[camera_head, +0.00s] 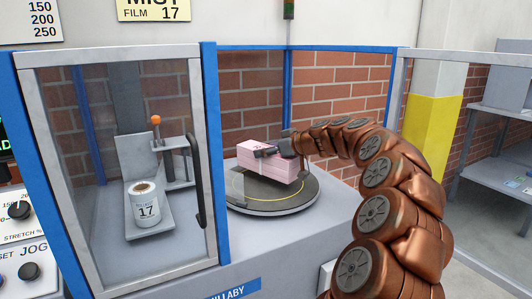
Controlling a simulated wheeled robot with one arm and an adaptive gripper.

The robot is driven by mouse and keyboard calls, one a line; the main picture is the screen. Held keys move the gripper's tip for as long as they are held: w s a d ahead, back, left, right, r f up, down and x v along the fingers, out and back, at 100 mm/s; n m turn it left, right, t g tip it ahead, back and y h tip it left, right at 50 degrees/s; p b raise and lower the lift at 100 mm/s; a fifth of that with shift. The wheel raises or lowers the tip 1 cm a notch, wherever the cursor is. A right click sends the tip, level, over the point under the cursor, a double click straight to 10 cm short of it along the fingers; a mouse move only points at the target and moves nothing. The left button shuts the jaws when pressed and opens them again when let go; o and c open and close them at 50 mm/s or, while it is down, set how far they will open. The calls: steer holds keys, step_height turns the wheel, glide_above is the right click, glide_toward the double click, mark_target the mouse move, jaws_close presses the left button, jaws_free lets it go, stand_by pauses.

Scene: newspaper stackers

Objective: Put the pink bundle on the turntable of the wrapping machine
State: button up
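The pink bundle (264,163) is a pink block on the dark round turntable (246,204) of the wrapping machine. The turntable has a yellow ring marked on its top. The bundle appears to rest on the turntable near its middle, partly over the ring. My gripper (266,152) is at the top of the bundle, its dark fingers reaching over it from the right. The fingers are small here and partly against the bundle, so whether they grip it is unclear.
The machine's blue frame (209,150) and glazed door (128,170) stand left of the turntable. An open panel frame (397,85) stands right of the turntable, near my arm. A shelf (505,178) is farther right.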

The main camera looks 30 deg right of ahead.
mark_target(285, 170)
steer(key=shift+f, duration=1.7)
steer(key=shift+f+b, duration=0.1)
steer(key=shift+b, duration=0.3)
steer(key=o, duration=1.8)
steer(key=v, duration=1.2)
steer(key=shift+p, duration=0.35)
